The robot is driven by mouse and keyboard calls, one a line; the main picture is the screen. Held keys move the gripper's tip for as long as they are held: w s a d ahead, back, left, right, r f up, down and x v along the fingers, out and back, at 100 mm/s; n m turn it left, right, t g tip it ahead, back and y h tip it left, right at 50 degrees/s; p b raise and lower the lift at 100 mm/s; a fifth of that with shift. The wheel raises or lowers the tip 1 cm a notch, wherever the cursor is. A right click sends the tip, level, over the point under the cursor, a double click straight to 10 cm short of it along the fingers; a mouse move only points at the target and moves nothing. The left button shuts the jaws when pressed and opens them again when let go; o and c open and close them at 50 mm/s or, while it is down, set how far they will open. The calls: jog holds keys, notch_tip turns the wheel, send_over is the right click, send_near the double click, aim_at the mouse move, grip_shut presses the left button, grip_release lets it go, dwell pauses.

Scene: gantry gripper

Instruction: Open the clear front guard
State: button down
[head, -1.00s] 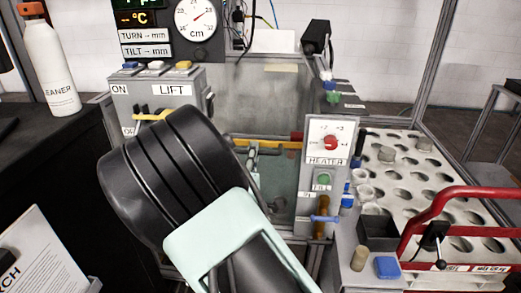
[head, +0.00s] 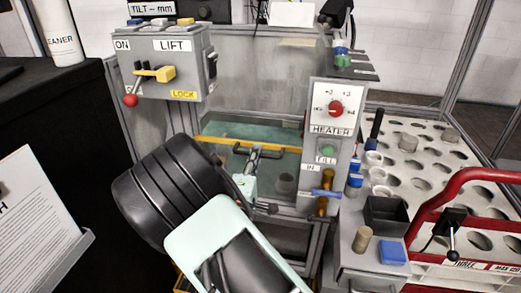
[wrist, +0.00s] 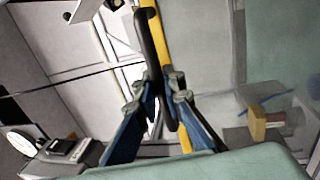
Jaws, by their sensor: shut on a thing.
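The clear front guard (head: 293,168) is at the middle of the head view, below a yellow top bar (head: 222,143). A grey handle bar (head: 283,149) lies across it just below the yellow bar. My gripper (head: 253,159) is at the left part of this handle, partly hidden by my own arm. In the wrist view, the blue-grey fingers of my gripper (wrist: 158,92) are closed around the dark handle (wrist: 149,38), alongside the yellow bar (wrist: 171,82). The exact finger contact is hard to see. Teal interior shows above and behind the yellow bar.
The LIFT box (head: 165,70) with its red-knobbed lever and yellow LOCK piece stands at upper left. The HEATER panel (head: 331,122) stands close at the guard's right. A white tray of holes (head: 420,165) and a red handle (head: 440,200) are farther right.

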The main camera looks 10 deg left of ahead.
jog(key=b, duration=0.9)
send_near(260, 186)
jog(key=w, duration=0.2)
jog(key=w+r, duration=0.1)
jog(key=w, duration=0.2)
jog(key=c, duration=2)
grip_release()
jog(key=shift+w+r, duration=0.1)
jog(key=s, duration=0.4)
jog(key=s+f, duration=0.1)
jog(key=s, duration=0.3)
jog(key=s+f, duration=0.1)
jog(key=s, duration=0.3)
jog(key=shift+a+f, duration=0.15)
jog(key=shift+w, duration=0.1)
